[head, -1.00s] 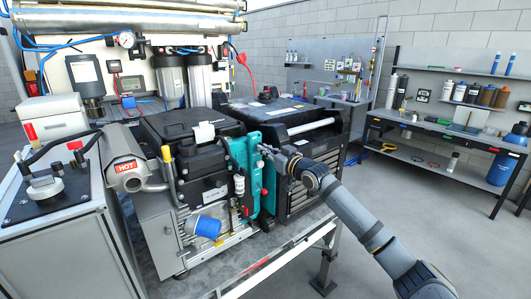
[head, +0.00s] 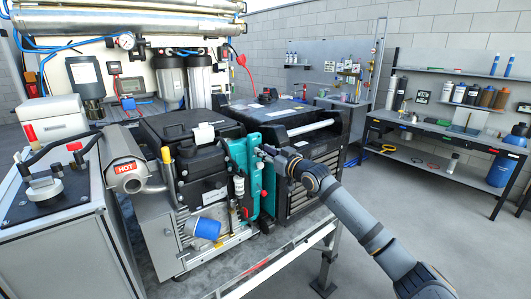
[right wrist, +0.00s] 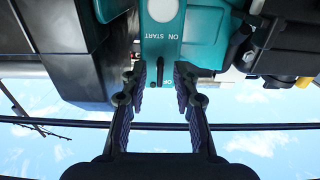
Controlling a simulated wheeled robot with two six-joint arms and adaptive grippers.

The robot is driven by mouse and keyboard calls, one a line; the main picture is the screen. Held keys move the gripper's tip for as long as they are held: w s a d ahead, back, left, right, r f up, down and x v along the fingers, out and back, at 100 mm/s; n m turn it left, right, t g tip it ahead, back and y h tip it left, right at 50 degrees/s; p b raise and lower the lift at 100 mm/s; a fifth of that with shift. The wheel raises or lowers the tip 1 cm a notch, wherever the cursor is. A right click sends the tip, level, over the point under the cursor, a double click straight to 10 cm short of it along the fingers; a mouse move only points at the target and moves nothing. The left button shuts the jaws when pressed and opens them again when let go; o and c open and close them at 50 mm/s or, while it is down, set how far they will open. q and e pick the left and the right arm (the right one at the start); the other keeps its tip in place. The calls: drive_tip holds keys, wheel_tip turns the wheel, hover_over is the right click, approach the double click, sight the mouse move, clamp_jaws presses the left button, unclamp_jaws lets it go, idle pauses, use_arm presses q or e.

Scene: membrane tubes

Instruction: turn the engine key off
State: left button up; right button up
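The teal engine control panel (head: 253,178) is on the front of the generator, left of my right gripper. In the right wrist view the panel (right wrist: 162,42) shows the words ON START, part of another word, and a round pale disc. My right gripper (head: 267,154) is at the panel's upper part. In the right wrist view the gripper (right wrist: 161,76) has its two fingers apart. A thin dark upright piece, probably the engine key (right wrist: 160,73), shows between the fingertips, with gaps on both sides. The key cannot be made out in the head view. My left gripper is not in view.
A black boxy machine (head: 298,176) stands close behind the right gripper.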

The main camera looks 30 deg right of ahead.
wheel_tip(320, 180, up, 10)
idle(0.4)
drive_tip(key=shift+f, duration=0.1)
